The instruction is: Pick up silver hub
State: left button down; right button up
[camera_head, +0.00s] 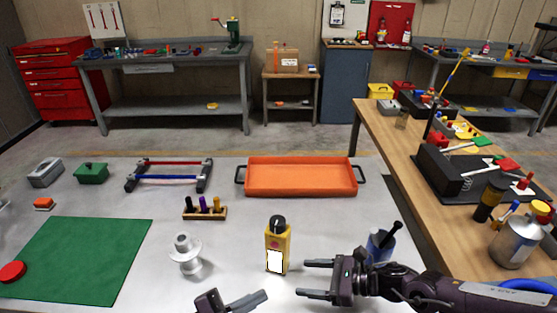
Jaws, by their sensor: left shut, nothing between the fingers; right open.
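The silver hub (185,254) stands upright on the light grey table, right of the green mat, with a wide flange at its base. My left gripper (262,296) is at the bottom edge of the view, shut and empty, to the right of and nearer than the hub. My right gripper (306,279) comes in from the right and is open, its fingers pointing left toward the yellow device. Nothing is between its fingers. Neither gripper touches the hub.
A yellow device (278,247) stands between the hub and my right gripper. A blue cup (379,246) stands behind my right arm. An orange tray (300,178), a small wooden holder (205,213) and a green mat (75,258) with a red disc (12,272) are also on the table.

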aim_at(186, 248)
jog(key=k, duration=0.85)
